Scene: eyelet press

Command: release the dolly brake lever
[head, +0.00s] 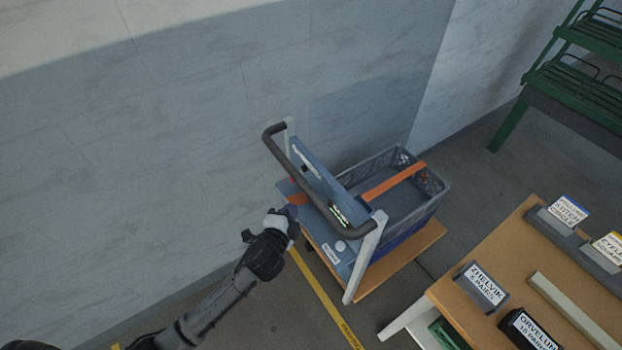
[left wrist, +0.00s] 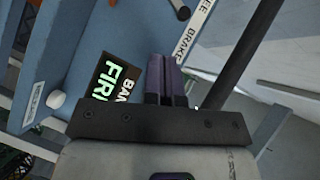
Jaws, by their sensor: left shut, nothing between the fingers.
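The dolly (head: 408,262) stands by the wall with a dark push handle and a blue panel (head: 327,193). In the left wrist view a white strip lettered BRAKE and FREE (left wrist: 197,27) runs along the panel's edge. My right gripper is not in view.
A grey crate (head: 436,187) with an orange strap sits on the dolly. A black label with green letters (left wrist: 113,80) and a white knob (left wrist: 56,99) are on the panel. A wooden table (head: 528,232) stands at the right, a green rack (head: 575,82) behind it.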

